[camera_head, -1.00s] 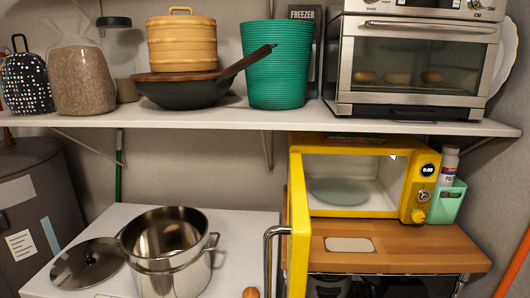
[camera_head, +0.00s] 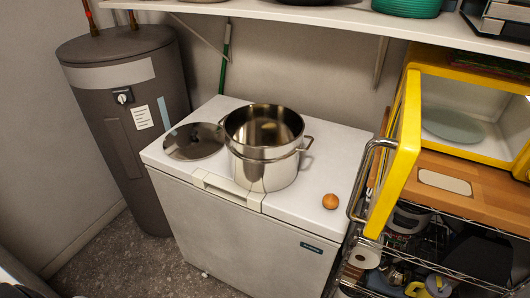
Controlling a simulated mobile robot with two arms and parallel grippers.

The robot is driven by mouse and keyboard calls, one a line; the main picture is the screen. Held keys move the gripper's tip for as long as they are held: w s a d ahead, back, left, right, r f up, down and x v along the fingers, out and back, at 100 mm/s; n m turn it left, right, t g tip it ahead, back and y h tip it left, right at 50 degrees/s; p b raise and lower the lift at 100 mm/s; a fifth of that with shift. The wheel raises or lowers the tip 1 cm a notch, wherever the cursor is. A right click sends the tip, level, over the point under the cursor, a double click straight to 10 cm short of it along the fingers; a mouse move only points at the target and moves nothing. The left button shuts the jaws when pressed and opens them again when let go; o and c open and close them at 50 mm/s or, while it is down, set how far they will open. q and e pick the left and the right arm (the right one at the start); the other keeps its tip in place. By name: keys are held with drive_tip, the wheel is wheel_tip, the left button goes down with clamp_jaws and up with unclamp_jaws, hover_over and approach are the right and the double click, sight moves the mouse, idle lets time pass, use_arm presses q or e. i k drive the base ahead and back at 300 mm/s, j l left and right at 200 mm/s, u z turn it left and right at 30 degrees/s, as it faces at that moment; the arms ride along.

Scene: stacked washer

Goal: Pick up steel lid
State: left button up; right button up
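The steel lid (camera_head: 194,141) is a round, shiny disc with a dark knob. It lies on the white top of the chest freezer (camera_head: 230,112), to the left of the steel pot (camera_head: 264,172). Part of its right edge is close to or behind the pot; I cannot tell whether they touch. The pot stands upright and open with a handle on its right side. Neither of my grippers shows in the head view.
An onion (camera_head: 330,201) lies on the freezer's right part. A grey water heater (camera_head: 130,120) stands left. A yellow microwave (camera_head: 408,150) with its door open juts out at right, above a wire rack (camera_head: 470,262). A shelf (camera_head: 330,18) overhangs the back. The floor (camera_head: 120,262) at front left is clear.

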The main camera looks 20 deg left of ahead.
sight(193, 141)
drive_tip(key=u, duration=1.25)
